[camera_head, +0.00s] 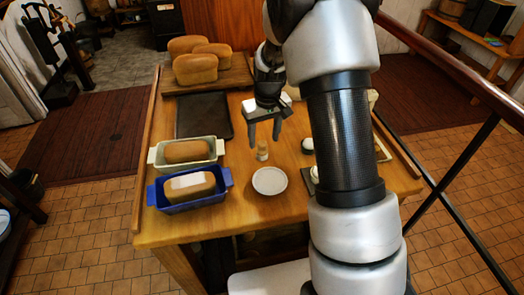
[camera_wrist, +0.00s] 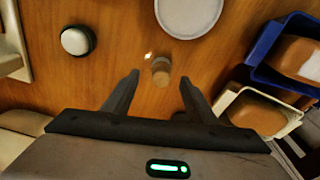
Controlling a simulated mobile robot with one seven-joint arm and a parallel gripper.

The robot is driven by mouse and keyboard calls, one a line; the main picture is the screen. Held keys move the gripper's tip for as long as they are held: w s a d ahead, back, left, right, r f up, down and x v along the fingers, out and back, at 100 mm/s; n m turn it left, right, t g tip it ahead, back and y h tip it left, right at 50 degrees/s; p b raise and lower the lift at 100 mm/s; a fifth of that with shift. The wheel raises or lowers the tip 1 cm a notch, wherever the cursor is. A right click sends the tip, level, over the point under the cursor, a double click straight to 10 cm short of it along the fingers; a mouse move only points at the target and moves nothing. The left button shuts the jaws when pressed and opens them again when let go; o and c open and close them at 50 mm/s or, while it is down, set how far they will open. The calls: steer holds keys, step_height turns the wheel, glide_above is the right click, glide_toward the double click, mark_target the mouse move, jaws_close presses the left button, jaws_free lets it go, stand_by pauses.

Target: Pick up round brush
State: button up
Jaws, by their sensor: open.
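A small upright tan cylinder with a pale top, which looks like the round brush (camera_head: 262,150), stands on the wooden table behind the white plate. In the wrist view the brush (camera_wrist: 161,71) shows from above, at the gap between the fingertips and slightly beyond them. My gripper (camera_head: 264,139) is open and empty, pointing down over the table near the brush. In the wrist view my gripper's fingers (camera_wrist: 159,80) are spread on either side of the brush's line, with no contact visible.
A white plate (camera_head: 269,181) lies just in front of the brush. A blue loaf tin (camera_head: 181,204) and a pale tin (camera_head: 157,157) hold bread at left. A dark tray (camera_head: 204,117) and several loaves sit behind. A small white-topped round item (camera_wrist: 75,41) stands opposite the tins.

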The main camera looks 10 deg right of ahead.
mark_target(262, 143)
steer(key=f, duration=0.3)
steer(key=w+f, duration=0.1)
steer(key=f, duration=0.1)
steer(key=shift+a+f, duration=0.1)
steer(key=shift+a, duration=0.1)
steer(key=c, duration=1.2)
step_height(262, 143, up, 10)
steer(key=shift+r, duration=0.1)
steer(key=o, duration=0.4)
steer(key=shift+c, duration=1)
